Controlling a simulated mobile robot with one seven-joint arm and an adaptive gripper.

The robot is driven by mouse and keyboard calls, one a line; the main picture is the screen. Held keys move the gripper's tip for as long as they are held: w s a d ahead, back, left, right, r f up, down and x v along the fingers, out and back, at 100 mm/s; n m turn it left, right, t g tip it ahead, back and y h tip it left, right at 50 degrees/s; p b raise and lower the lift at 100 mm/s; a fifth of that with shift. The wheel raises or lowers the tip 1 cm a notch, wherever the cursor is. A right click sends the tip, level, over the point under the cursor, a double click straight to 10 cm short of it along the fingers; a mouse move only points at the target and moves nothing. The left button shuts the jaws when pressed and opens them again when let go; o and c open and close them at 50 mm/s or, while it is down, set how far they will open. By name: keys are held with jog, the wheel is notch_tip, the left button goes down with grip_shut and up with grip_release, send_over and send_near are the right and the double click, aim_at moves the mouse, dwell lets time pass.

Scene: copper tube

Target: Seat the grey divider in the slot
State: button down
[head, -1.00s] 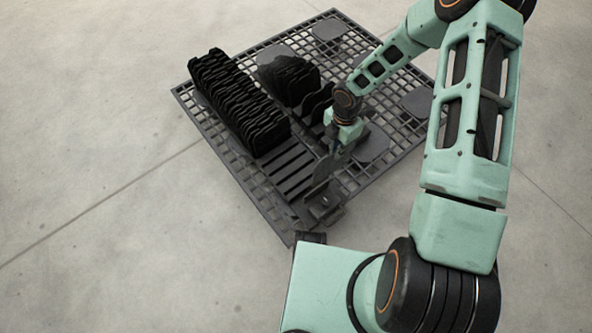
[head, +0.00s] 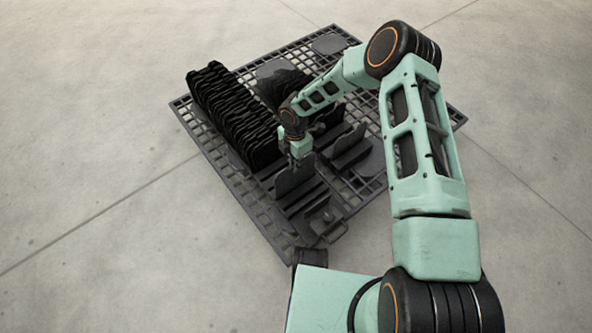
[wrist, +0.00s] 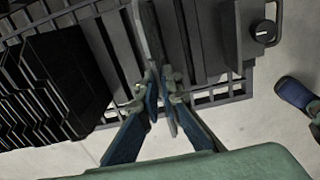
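The grey divider (head: 295,178) is a thin upright plate under my gripper (head: 299,158), over the slotted rack section at the near left of the grid. In the wrist view the divider (wrist: 149,38) shows nearly edge-on, running up from between the blue fingers of my gripper (wrist: 160,88). The fingers are closed on its near end. Dark slots (wrist: 109,45) run roughly parallel to it on both sides. I cannot tell whether its lower edge is in a slot or above it, as the plate hides that edge.
A long row of black corrugated plates (head: 228,110) stands to the left of the slots. Another upright grey plate (head: 350,150) stands to the right. A small block with a knob (head: 321,218) sits at the near corner. The open grid base (head: 190,118) lies on bare concrete.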

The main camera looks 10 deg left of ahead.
notch_tip(320, 180, down, 2)
jog(key=shift+s+d+f+b, duration=0.1)
jog(key=shift+s+d+b, duration=0.05)
jog(key=shift+b, duration=0.15)
jog(key=shift+s+d+f, duration=0.15)
jog(key=shift+d+f, duration=0.05)
jog(key=shift+f, duration=0.05)
jog(key=c, duration=2.3)
grip_release()
jog(key=shift+f, duration=0.1)
jog(key=shift+o, duration=0.9)
jog(key=shift+f, duration=0.35)
jog(key=shift+a+r, duration=0.1)
jog(key=shift+r, duration=0.2)
jog(key=shift+r, duration=0.1)
jog(key=shift+w+r, duration=0.2)
jog(key=shift+r, duration=0.05)
notch_tip(320, 180, up, 12)
jog(key=p, duration=0.4)
jog(key=shift+f, duration=0.2)
